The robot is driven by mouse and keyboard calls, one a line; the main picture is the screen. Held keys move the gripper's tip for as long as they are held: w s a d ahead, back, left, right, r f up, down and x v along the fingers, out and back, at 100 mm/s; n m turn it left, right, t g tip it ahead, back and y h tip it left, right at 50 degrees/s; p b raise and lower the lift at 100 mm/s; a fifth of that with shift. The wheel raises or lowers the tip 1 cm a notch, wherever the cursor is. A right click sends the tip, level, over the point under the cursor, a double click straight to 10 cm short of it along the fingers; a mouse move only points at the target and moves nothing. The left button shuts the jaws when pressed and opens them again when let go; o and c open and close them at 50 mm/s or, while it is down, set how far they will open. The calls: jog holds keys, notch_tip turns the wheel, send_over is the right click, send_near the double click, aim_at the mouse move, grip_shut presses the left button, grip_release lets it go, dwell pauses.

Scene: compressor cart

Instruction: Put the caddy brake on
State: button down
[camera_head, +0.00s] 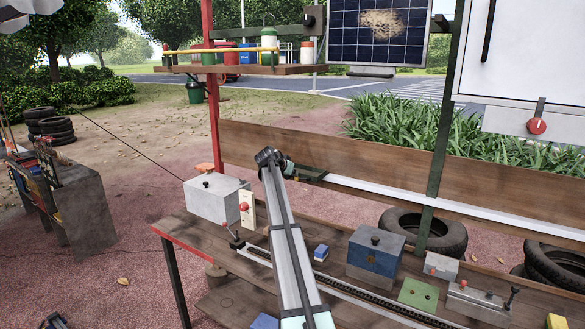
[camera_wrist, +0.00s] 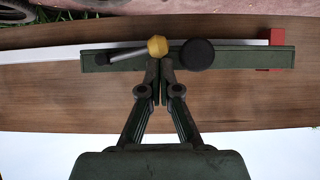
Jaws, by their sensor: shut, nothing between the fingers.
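In the wrist view a long dark green bar (camera_wrist: 240,58), which looks like the caddy, lies along the white rail (camera_wrist: 60,52) on the brown board. A round black knob (camera_wrist: 196,54) is right of the yellow knob, and a red block (camera_wrist: 276,38) is at the bar's right end. My gripper (camera_wrist: 160,66) is shut and empty, its fingertips at the yellow knob; I cannot tell whether they touch.
A shelf (camera_head: 240,69) with cans is above. Tyres (camera_head: 423,230) stand behind the bench.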

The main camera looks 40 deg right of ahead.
dwell(0.3)
jog(key=shift+w+f+n+g+b, duration=0.1)
jog(key=shift+f+n+g+b, duration=0.2)
jog(key=shift+f+g+b, duration=0.25)
jog(key=shift+r, duration=0.15)
jog(key=d+r+b+v, duration=0.1)
jog(key=b+v, duration=0.1)
jog(key=v, duration=1.1)
jog(key=shift+d+r, duration=0.15)
jog(key=shift+r, duration=0.25)
